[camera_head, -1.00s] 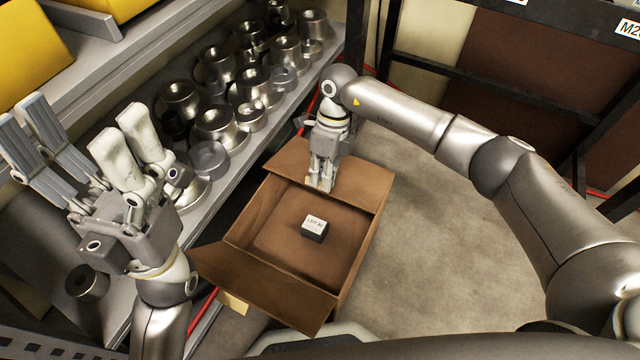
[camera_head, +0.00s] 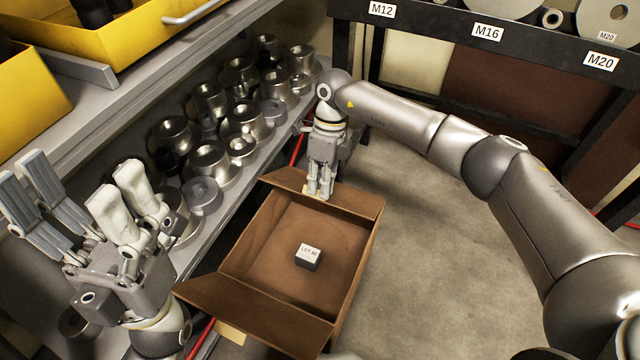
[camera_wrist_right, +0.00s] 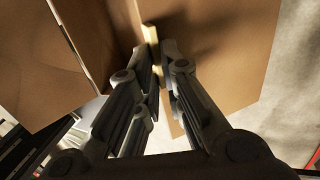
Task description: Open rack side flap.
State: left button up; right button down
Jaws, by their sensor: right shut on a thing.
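An open brown cardboard box (camera_head: 345,278) stands on the floor beside the rack shelf (camera_head: 228,205). Its far flap (camera_head: 352,198) slants up and outward from the far wall. Its near-left flap (camera_head: 255,312) is folded outward. My right gripper (camera_head: 320,192) is at the far flap, fingers pointing down. In the right wrist view, its fingers (camera_wrist_right: 160,85) are shut on a cardboard edge with a yellowish strip (camera_wrist_right: 153,45). My left gripper (camera_head: 85,205) is empty, fingers spread, in front of the rack at the left.
A small black block with a white label (camera_head: 308,257) lies in the box. Several metal sockets (camera_head: 245,120) crowd the shelf, below yellow bins (camera_head: 130,35). A dark rack with size labels (camera_head: 487,32) stands behind. Concrete floor (camera_head: 430,250) is free to the right.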

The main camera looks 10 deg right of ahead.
jog(key=shift+w+d+f, duration=0.1)
jog(key=shift+w+d, duration=0.15)
jog(key=c, duration=1.6)
grip_release()
jog(key=shift+f, duration=0.1)
jog(key=v, duration=1.2)
jog(key=shift+a, duration=0.15)
jog(key=shift+c, duration=0.2)
